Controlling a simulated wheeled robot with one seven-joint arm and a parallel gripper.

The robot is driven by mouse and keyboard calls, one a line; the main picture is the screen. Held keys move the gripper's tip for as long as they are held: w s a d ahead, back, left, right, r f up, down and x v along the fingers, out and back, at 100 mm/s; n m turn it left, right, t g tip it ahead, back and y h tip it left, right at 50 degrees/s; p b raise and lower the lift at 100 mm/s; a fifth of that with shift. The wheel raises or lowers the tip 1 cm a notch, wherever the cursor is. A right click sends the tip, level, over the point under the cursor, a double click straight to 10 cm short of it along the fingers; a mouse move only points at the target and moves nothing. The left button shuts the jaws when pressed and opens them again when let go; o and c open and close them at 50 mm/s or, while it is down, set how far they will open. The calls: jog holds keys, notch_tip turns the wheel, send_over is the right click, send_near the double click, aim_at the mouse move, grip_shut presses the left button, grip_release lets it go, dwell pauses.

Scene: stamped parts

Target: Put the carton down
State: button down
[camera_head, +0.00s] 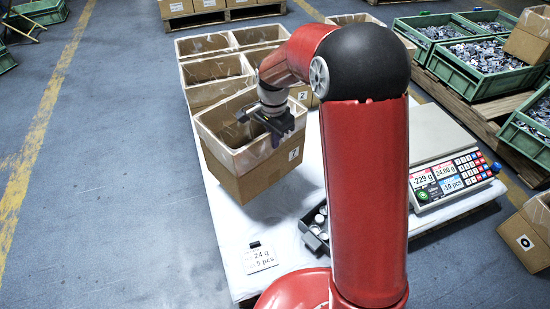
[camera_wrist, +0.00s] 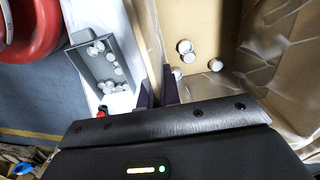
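The carton looks upright. I cannot tell whether its bottom touches the table.
Several open cartons (camera_head: 205,72) stand just behind, one labelled "2". A dark bin (camera_head: 306,236) of round parts and a card (camera_head: 260,259) are nearer. A scale (camera_head: 440,182) stands at right.

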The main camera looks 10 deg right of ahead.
notch_tip(320, 180, down, 8)
jog(key=b, duration=0.1)
jog(key=shift+r, duration=0.2)
jog(key=shift+f, duration=0.2)
jog(key=c, duration=1.6)
grip_release()
